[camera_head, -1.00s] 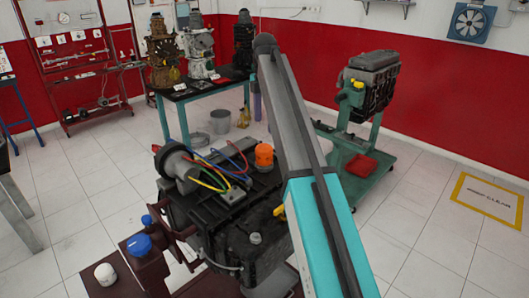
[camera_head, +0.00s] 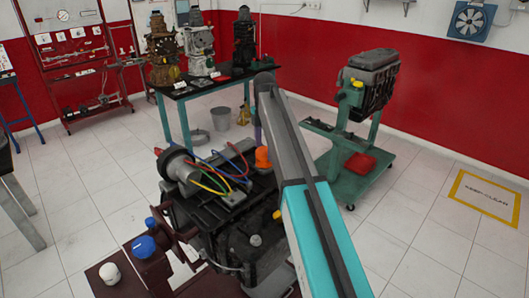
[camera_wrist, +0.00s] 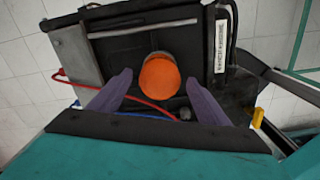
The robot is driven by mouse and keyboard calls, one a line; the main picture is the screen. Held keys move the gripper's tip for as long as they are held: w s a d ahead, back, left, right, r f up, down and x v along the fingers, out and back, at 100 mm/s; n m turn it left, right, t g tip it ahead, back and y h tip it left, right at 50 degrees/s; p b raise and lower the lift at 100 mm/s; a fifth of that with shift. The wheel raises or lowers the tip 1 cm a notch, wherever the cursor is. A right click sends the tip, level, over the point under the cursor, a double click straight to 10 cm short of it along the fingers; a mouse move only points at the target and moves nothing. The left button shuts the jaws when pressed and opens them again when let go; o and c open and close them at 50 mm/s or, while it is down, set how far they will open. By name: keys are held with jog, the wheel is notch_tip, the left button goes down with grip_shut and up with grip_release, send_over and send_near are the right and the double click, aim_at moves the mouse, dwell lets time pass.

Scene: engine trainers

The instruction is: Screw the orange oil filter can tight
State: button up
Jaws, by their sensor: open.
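The orange oil filter can (camera_head: 262,158) stands on top of the dark engine (camera_head: 215,215), partly hidden behind my arm in the head view. In the wrist view the orange can (camera_wrist: 159,75) is seen from above, a little beyond the fingertips and roughly centred between them. My gripper (camera_wrist: 157,88) is open, with its two purple fingers apart and nothing between them. I cannot tell from these views how tight the can sits. In the head view my arm hides the gripper, except perhaps a small purple part.
Coloured wires (camera_head: 215,175) lie on the engine left of the can, and a red one (camera_wrist: 150,105) crosses near the fingers. Another engine on a green stand (camera_head: 350,175) is behind right. A table with several engines (camera_head: 200,88) stands at the back.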

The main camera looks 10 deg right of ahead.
aim_at(265, 148)
jog(key=shift+f+p, duration=0.55)
jog(key=shift+f, duration=1.2)
jog(key=c, duration=1.1)
